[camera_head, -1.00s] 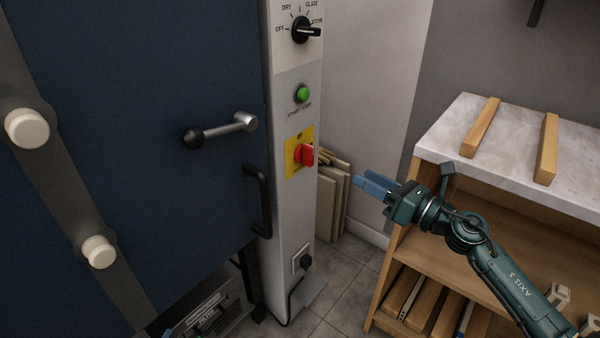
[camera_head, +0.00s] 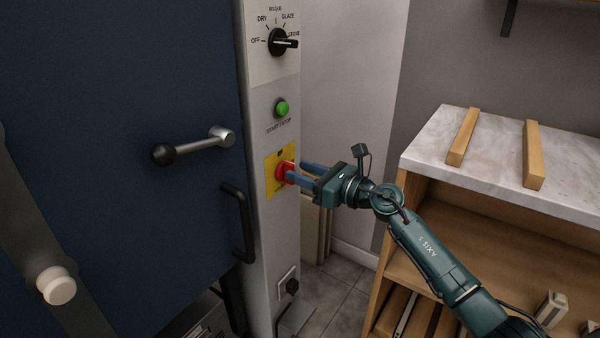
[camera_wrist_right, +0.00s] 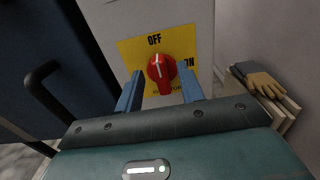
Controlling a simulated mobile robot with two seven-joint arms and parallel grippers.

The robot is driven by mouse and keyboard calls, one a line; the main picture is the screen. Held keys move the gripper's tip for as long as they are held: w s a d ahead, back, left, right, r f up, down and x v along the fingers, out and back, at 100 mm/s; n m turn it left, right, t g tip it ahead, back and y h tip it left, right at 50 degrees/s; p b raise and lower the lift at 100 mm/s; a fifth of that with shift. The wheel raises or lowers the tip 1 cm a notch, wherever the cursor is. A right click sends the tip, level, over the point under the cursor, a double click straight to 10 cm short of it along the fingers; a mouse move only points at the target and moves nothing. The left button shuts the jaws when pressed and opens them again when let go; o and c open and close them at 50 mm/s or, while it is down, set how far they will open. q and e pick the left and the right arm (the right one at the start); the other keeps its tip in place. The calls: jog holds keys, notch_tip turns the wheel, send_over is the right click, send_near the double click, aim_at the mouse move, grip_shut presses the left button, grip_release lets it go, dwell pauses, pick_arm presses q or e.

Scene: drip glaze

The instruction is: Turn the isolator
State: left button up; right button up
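The isolator is a red rotary knob (camera_head: 285,172) on a yellow plate (camera_head: 273,186) on the grey control column. In the right wrist view the red knob (camera_wrist_right: 160,70) shows a white line near its top, and its grip juts toward me. The yellow plate (camera_wrist_right: 128,50) reads OFF above the knob and ON to its right. My right gripper (camera_head: 299,172) is open at the knob. In the wrist view its two blue fingers stand either side of the knob, with visible gaps. Contact cannot be told in the head view. My left gripper is not in view.
Above the isolator are a green button (camera_head: 281,108) and a black selector dial (camera_head: 279,42). The blue door has a lever handle (camera_head: 200,146) and a black pull handle (camera_head: 240,222) close by. A marble-topped shelf (camera_head: 425,140) stands right. Gloves (camera_wrist_right: 258,80) lie on boards beside the column.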

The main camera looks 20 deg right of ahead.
jog(key=shift+w+a, duration=0.4)
jog(key=shift+w, duration=0.05)
grip_shut()
